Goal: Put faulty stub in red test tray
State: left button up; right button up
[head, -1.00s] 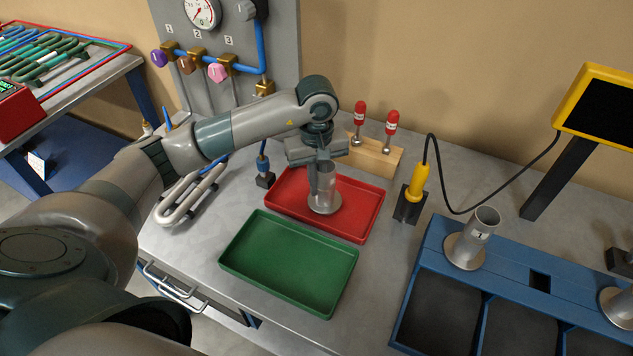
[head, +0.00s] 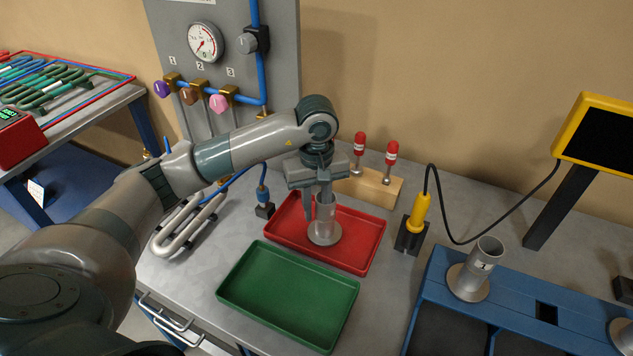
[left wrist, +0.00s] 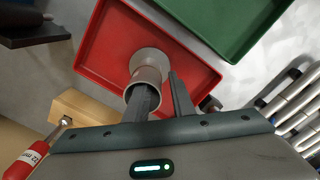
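A grey metal stub (head: 325,208) with a round flange stands upright in the red tray (head: 374,234), its flange apparently on the tray floor. My left gripper (head: 316,208) is over it, pointing down, fingers apart. In the left wrist view, one finger of my left gripper (left wrist: 164,98) overlaps the mouth of the stub (left wrist: 145,76), and the other stands clear beside it. I cannot tell whether the first finger touches the wall. A second stub (head: 480,262), with a dark mark, stands on the blue rack (head: 520,293). My right gripper is out of view.
A green tray (head: 290,292) lies in front of the red one. A wooden block (head: 376,188) with red-handled tools stands behind. A yellow probe (head: 419,212) on a black stand is to the right, its cable leading to a yellow-framed screen (head: 602,125). Bent pipes (head: 186,224) lie left.

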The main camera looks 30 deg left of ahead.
pick_arm(q)
notch_tip(320, 180, up, 10)
jog(key=b, duration=0.2)
jog(key=shift+f+b, duration=0.15)
jog(key=shift+b, duration=0.2)
dwell(0.8)
